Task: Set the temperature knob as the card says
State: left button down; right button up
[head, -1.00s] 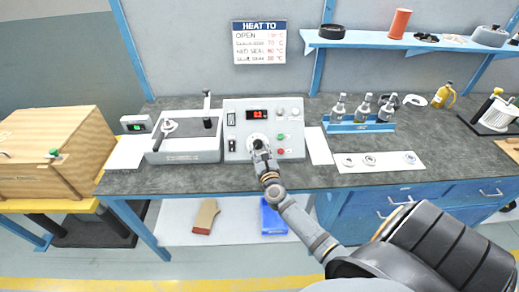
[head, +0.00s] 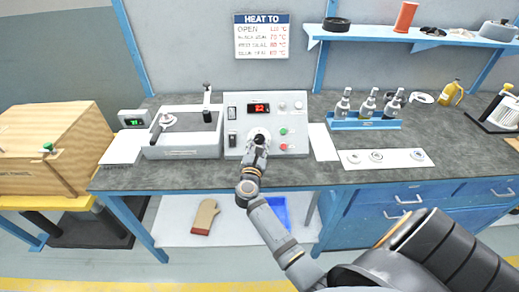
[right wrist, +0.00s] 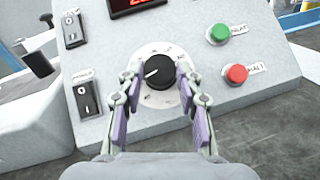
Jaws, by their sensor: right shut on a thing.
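The black temperature knob (right wrist: 161,71) sits on a white dial at the front of the grey control box (head: 287,104); its white pointer mark points to the lower left in the right wrist view. My right gripper (right wrist: 160,88) has its two fingers closed on either side of the knob; it also shows at the box in the head view (head: 259,145). The red display (head: 259,107) is lit, its digits too small to read surely. The "HEAT TO" card (head: 262,36) hangs on the wall with several temperature lines, the small print unclear. My left gripper is not in view.
A green button (right wrist: 218,33) and a red button (right wrist: 236,74) sit right of the knob, with black switches (right wrist: 87,98) to its left. A grey tray unit (head: 184,151) stands left of the box. A bottle rack (head: 365,124) stands to the right.

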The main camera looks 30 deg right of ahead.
jog(key=m+g+b, duration=0.1)
jog(key=m+h+b, duration=0.1)
jog(key=shift+w+a+f+m+g, duration=0.2)
jog(key=shift+m+g, duration=0.1)
jog(key=shift+g, duration=0.1)
jog(key=shift+r+m+g+h+b, duration=0.15)
jog(key=shift+m+g+h+b, duration=0.25)
jog(key=shift+m+b, duration=0.15)
jog(key=o, duration=1.2)
jog(key=shift+r, duration=0.1)
